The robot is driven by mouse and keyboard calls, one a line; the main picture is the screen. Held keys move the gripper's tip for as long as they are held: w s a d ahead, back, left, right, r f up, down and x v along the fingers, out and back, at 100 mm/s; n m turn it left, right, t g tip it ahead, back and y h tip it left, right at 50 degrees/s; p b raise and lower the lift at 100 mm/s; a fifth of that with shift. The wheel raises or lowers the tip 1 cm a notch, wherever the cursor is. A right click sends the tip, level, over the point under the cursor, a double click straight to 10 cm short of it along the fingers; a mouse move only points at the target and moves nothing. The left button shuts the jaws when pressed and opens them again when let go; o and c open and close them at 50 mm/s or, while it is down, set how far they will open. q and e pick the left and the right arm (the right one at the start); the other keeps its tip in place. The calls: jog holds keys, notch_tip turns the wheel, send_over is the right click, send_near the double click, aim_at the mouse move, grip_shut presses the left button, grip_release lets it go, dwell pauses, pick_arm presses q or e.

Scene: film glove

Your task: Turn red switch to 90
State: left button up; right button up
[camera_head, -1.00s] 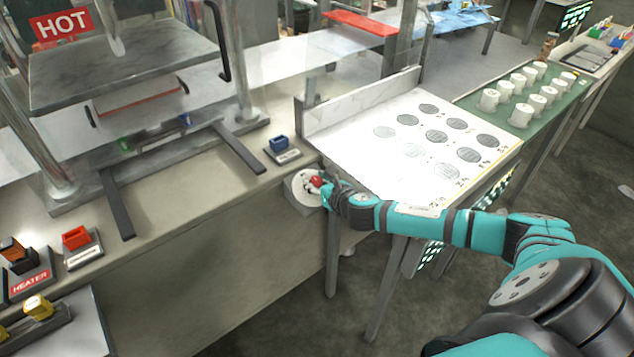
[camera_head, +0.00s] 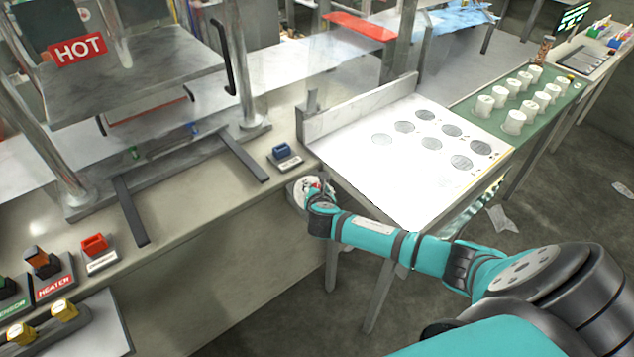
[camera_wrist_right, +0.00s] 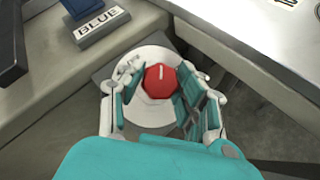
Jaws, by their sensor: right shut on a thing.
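The red switch (camera_wrist_right: 160,80) is a red knob with a white mark line near its top edge, on a round pale dial (camera_wrist_right: 152,52) fixed to the bench front. In the head view the dial (camera_head: 300,190) shows at the bench corner, with the knob mostly hidden behind my gripper. My right gripper (camera_wrist_right: 158,90) has a finger on each side of the knob and is shut on it. In the head view the right gripper (camera_head: 318,190) reaches the dial from the right. The dial's numbers cannot be read. My left gripper is not in view.
A blue switch (camera_head: 283,150) with a label sits on the bench above the dial. A white table (camera_head: 400,190) with grey discs stands close to the right. A press with a HOT sign (camera_head: 78,49) and a red switch block (camera_head: 95,244) are at left.

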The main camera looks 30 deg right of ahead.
jog(key=m+g+p, duration=0.1)
jog(key=m+p, duration=0.1)
jog(key=m, duration=0.1)
jog(key=shift+w+r+g+h, duration=0.1)
jog(key=shift+r+g+h, duration=0.15)
jog(key=shift+g+h, duration=0.15)
jog(key=m+g+p, duration=0.1)
jog(key=m, duration=0.2)
jog(key=shift+g+h+p, duration=0.3)
jog(key=shift+g+p, duration=0.05)
jog(key=shift+g, duration=0.05)
jog(key=shift+f+m+g+p, duration=0.15)
jog(key=shift+m+g+p, duration=0.6)
jog(key=shift+m+g, duration=1.1)
jog(key=shift+m+t, duration=0.25)
jog(key=shift+m, duration=0.2)
jog(key=o, duration=1.2)
jog(key=shift+a+r, duration=0.25)
jog(key=v, duration=1.1)
jog(key=shift+s+d+r, duration=0.1)
jog(key=shift+s+r, duration=0.05)
jog(key=shift+s, duration=0.1)
